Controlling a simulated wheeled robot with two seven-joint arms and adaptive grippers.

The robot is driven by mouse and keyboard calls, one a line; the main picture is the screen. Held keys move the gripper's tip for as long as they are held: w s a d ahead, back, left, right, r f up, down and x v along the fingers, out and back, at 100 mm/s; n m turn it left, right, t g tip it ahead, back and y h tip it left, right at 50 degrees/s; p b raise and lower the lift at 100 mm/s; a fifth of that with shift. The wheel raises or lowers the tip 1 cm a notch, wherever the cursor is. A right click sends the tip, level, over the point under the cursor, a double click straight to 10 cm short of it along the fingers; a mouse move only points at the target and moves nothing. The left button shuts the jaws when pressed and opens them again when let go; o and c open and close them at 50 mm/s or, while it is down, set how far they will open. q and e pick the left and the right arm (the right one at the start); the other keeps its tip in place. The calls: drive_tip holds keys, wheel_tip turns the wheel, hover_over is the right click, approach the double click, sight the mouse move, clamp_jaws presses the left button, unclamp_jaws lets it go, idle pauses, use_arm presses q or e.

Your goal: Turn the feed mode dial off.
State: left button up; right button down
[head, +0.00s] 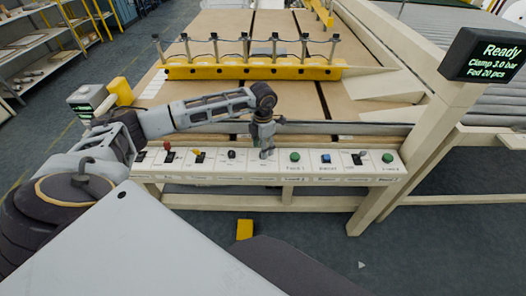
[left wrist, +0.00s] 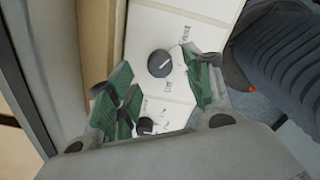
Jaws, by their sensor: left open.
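A white control panel (head: 210,168) runs along the front of the machine. My left gripper (head: 266,152) points down over the middle of the panel, hiding the control under it. In the left wrist view, my left gripper (left wrist: 164,92) is open, with green-padded fingers apart. A round dark dial (left wrist: 159,63) with a light pointer line shows between and just beyond the fingertips. A label that looks like "Off" is beside it, and the pointer does not aim at that label. I cannot tell whether the fingers touch the dial. The feed mode label is not readable. My right gripper is not in view.
Left of the gripper are a black knob (head: 231,154) and a red control (head: 167,145). To its right are a green button (head: 294,156), a blue button (head: 326,158) and another green button (head: 387,157). A post carries a "Ready" display (head: 487,55).

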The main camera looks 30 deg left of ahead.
use_arm(q)
wheel_tip(320, 180, down, 2)
drive_tip(key=shift+f, duration=0.4)
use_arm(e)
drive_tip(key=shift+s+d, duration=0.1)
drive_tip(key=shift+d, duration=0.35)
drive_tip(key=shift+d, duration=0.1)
use_arm(q)
drive_tip(key=c, duration=1.1)
